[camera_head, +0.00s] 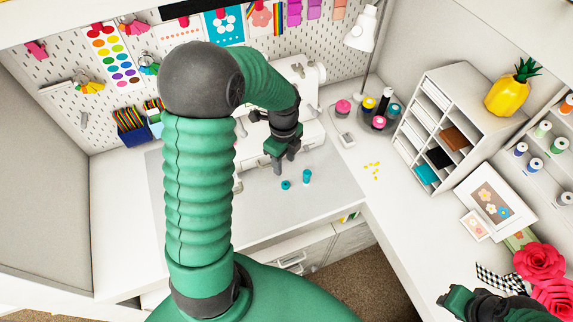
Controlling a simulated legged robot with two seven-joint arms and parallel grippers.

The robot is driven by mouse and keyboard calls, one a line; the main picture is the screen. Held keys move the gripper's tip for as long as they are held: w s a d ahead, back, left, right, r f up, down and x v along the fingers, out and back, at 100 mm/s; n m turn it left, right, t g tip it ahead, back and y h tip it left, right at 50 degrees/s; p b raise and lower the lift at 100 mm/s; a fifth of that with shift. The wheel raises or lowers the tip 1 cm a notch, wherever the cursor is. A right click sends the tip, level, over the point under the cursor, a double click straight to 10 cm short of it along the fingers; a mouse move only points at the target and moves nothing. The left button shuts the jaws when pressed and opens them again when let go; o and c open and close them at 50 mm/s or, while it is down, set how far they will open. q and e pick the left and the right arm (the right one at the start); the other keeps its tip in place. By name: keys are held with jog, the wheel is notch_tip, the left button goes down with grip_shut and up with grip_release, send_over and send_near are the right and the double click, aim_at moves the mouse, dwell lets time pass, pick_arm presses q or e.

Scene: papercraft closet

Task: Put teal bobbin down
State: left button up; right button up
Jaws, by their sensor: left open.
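Two small teal pieces, which look like bobbins, are on the grey mat (330,195) at the front of the white desk. One teal bobbin (286,185) is just below my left gripper in the picture, and another teal bobbin (307,177) is a little to its right. My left gripper (283,168) points down over the mat, open and apart from both pieces in the picture. Its exact height above the mat is unclear. My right gripper (452,302) is at the bottom right, and its jaws are too unclear to read.
A white sewing machine (305,78) stands behind my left gripper. Thread spools (379,122) and a lamp (362,30) are at the back right. Small yellow bits (374,170) lie on the desk before a white shelf unit (425,130). Pink paper flowers (540,262) are near my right gripper.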

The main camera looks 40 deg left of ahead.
pick_arm(q)
jog(key=s+d+r+n+t, duration=0.1)
jog(key=s+d+n, duration=0.2)
jog(key=d+n, duration=0.4)
jog(key=s+d+r+n+t, duration=0.1)
jog(key=s+d+r+n, duration=0.1)
jog(key=d+n, duration=0.5)
jog(key=s+n, duration=0.1)
jog(key=n, duration=0.2)
jog(key=shift+s+d+t, duration=0.15)
jog(key=shift+s+t, duration=0.15)
